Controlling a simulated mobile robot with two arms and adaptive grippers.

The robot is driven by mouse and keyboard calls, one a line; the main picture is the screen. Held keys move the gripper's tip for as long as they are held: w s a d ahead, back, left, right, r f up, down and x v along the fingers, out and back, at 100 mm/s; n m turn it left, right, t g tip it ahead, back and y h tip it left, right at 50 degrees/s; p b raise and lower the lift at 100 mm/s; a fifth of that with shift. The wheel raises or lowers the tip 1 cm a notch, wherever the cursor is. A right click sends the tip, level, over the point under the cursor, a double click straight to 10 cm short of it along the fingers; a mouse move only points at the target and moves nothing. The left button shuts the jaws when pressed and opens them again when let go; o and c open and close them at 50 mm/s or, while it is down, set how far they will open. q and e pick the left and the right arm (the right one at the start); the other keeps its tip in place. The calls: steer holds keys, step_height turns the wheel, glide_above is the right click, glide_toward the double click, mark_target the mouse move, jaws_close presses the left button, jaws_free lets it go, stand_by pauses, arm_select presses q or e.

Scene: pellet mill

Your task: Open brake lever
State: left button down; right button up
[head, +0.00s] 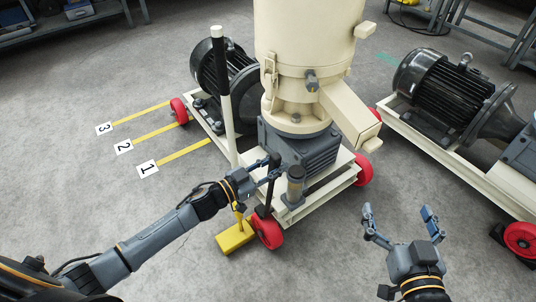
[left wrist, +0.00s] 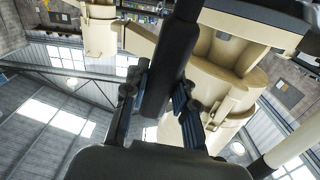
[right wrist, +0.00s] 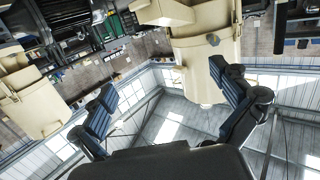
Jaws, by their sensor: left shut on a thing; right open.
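The brake lever (head: 265,202) is a dark upright bar at the front corner of the cream pellet mill cart, beside the red front wheel (head: 267,230). My left gripper (head: 269,172) is shut on its upper part. In the left wrist view the black lever (left wrist: 174,60) runs between the two fingers of my left gripper (left wrist: 157,100), tilted slightly. My fingers hide part of the lever in the head view. My right gripper (head: 402,224) is open and empty above the floor at the right; its spread fingers also show in the right wrist view (right wrist: 170,103).
A tall pole (head: 226,95) with a black grip rises just left of the lever. A yellow block (head: 236,237) lies on the floor beside the front wheel. A second cart with a motor (head: 440,88) stands at right. Floor at front centre is clear.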

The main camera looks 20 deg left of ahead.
step_height(320, 180, down, 4)
steer(key=s+d+g+h, duration=0.1)
steer(key=s+g, duration=0.1)
steer(key=g, duration=0.1)
arm_select(q)
steer(key=s+d+f+m, duration=0.4)
steer(key=s+d, duration=0.4)
steer(key=d, duration=0.2)
steer(key=shift+d+f+m, duration=0.25)
steer(key=shift+f+m, duration=0.05)
steer(key=shift+m, duration=0.2)
steer(key=c, duration=1)
jaws_free()
steer(key=shift+s, duration=0.1)
steer(key=shift+c, duration=0.2)
arm_select(e)
steer(key=r+t, duration=0.1)
steer(key=w+r+t, duration=0.1)
steer(key=w+a+r+t+y, duration=0.1)
steer(key=r, duration=0.1)
arm_select(q)
steer(key=shift+a, duration=0.1)
steer(key=v, duration=1.2)
